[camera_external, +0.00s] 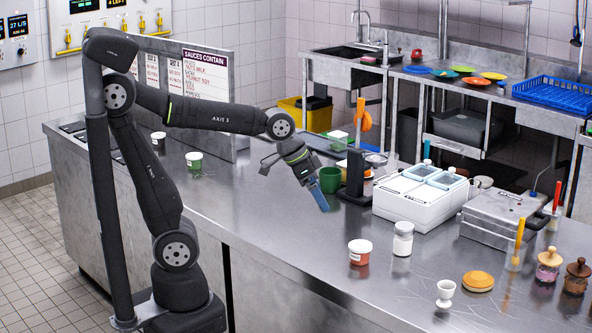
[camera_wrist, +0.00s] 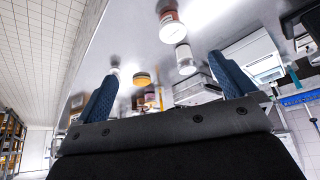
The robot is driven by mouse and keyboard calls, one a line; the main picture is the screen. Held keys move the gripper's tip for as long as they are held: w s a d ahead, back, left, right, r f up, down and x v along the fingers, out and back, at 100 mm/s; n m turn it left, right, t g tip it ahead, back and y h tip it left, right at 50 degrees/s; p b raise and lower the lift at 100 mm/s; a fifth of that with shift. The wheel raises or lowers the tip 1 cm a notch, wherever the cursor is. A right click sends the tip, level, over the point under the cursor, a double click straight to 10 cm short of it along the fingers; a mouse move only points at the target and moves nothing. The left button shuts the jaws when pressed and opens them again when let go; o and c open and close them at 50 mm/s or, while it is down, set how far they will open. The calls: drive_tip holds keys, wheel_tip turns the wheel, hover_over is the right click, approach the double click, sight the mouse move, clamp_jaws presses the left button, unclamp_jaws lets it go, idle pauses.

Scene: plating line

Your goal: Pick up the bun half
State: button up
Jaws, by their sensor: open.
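The bun half (camera_external: 478,281) is a round, golden-brown piece lying on the steel counter (camera_external: 300,240) at the front right. It also shows in the wrist view as a small orange-brown shape (camera_wrist: 141,79) between my fingers but far beyond them. My gripper (camera_external: 322,203) is open and empty, pointing down above the middle of the counter, well to the left of the bun half. In the wrist view its two blue fingers stand wide apart (camera_wrist: 166,85).
A white egg cup (camera_external: 446,292) stands just left of the bun half. A red-labelled tub (camera_external: 360,251) and a white-lidded jar (camera_external: 403,239) stand between it and my gripper. Wooden-lidded jars (camera_external: 549,265) stand to its right. A white container unit (camera_external: 420,198) and a metal grill (camera_external: 498,222) stand behind.

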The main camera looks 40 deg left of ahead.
drive_tip(key=w+d+r+m, duration=0.1)
drive_tip(key=w+d+m, duration=0.1)
drive_tip(key=w+d, duration=1.05)
drive_tip(key=m+g+h, duration=0.1)
drive_tip(key=m+h, duration=0.1)
approach(476, 276)
drive_tip(key=x, duration=0.2)
drive_tip(key=w+x, duration=0.1)
drive_tip(key=x, duration=0.1)
drive_tip(key=shift+d+r, duration=0.1)
drive_tip(key=shift+r, duration=0.05)
drive_tip(key=shift+s+f+x, duration=0.1)
drive_tip(key=shift+s+x, duration=0.1)
drive_tip(key=shift+x, duration=1.1)
drive_tip(key=shift+s+f+x, duration=0.1)
drive_tip(key=shift+s+x, duration=0.15)
drive_tip(key=shift+x, duration=1.05)
drive_tip(key=c, duration=1)
